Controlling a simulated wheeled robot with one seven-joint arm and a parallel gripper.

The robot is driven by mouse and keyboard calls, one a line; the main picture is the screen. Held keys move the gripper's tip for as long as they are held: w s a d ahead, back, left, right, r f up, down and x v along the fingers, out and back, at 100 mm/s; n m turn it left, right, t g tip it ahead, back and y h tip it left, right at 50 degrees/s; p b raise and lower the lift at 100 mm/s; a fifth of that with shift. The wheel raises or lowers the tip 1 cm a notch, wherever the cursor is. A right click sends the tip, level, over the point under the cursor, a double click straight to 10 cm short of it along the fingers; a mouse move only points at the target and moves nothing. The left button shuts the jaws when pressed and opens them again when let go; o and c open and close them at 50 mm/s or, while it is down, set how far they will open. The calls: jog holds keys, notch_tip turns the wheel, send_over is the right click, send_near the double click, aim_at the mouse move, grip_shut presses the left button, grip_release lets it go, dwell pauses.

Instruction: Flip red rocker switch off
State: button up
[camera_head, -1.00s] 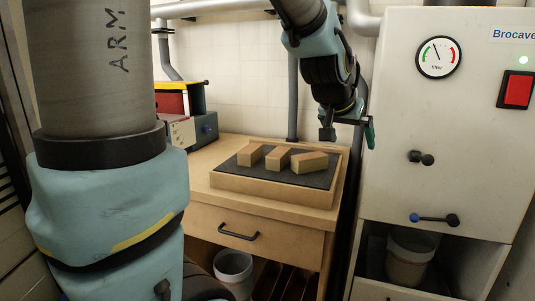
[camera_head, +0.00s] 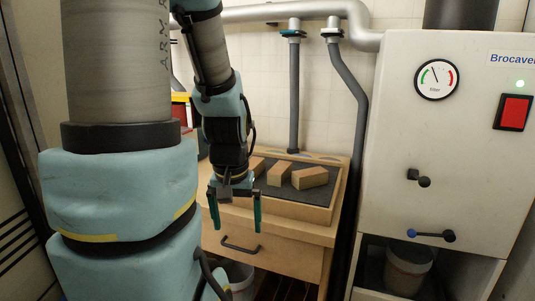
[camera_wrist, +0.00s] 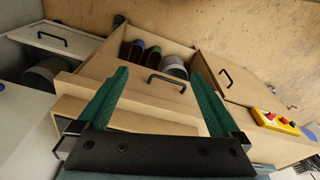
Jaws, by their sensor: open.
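The red rocker switch (camera_head: 513,113) sits in a black frame on the front of the white cabinet (camera_head: 400,130), at the far right of the head view. A small green light glows above it. I cannot tell which way the rocker is tipped. My gripper (camera_head: 236,225) is open and empty, pointing down in front of the wooden bench, far to the left of the switch and lower than it. In the wrist view my gripper (camera_wrist: 160,73) shows two spread green fingers with nothing between them. The switch does not show in the wrist view.
Several wooden blocks (camera_head: 310,177) lie on a dark mat on the bench. Grey pipes (camera_head: 350,90) run between bench and cabinet. A yellow box with buttons (camera_wrist: 277,122) shows in the wrist view.

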notch_tip(320, 180, up, 7)
jog(key=p, duration=0.5)
jog(key=shift+p, duration=0.3)
